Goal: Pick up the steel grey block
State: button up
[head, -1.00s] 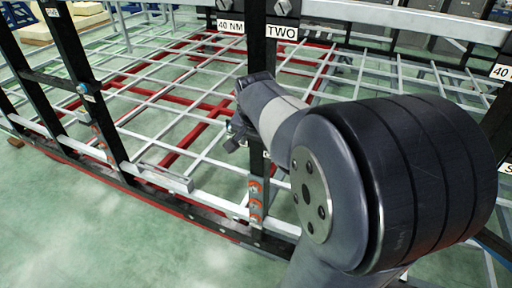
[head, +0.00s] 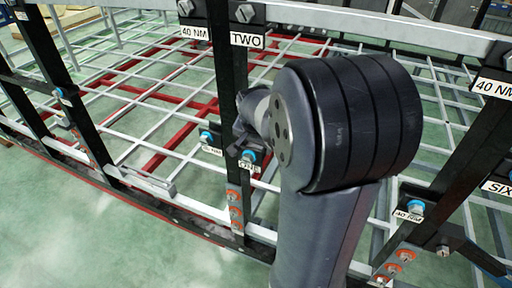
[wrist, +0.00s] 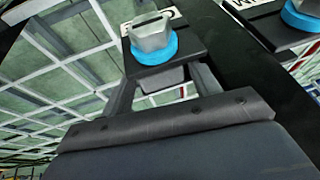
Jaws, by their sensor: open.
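A light grey bar-like block (head: 147,185) lies along the lower rail left of the middle post in the head view; I cannot tell for certain that it is the steel grey block. My gripper (head: 240,150) is beside that post, near a blue-ringed bolt, partly hidden by my arm. In the wrist view my open gripper (wrist: 163,88) has its two grey fingers under a black bracket (wrist: 185,52). A small dark grey piece (wrist: 163,79) shows between the fingers; I cannot tell what it is or whether they touch it.
A steel bolt with a blue ring (wrist: 152,44) stands on the bracket, close to my fingers. A black post (head: 229,75) rises beside my gripper, and a second blue-ringed bolt (wrist: 301,15) is to the right. White crossbars fill the frame behind. Open green floor (head: 70,235) lies front left.

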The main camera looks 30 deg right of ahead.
jog(key=shift+c, duration=0.5)
jog(key=c, duration=0.7)
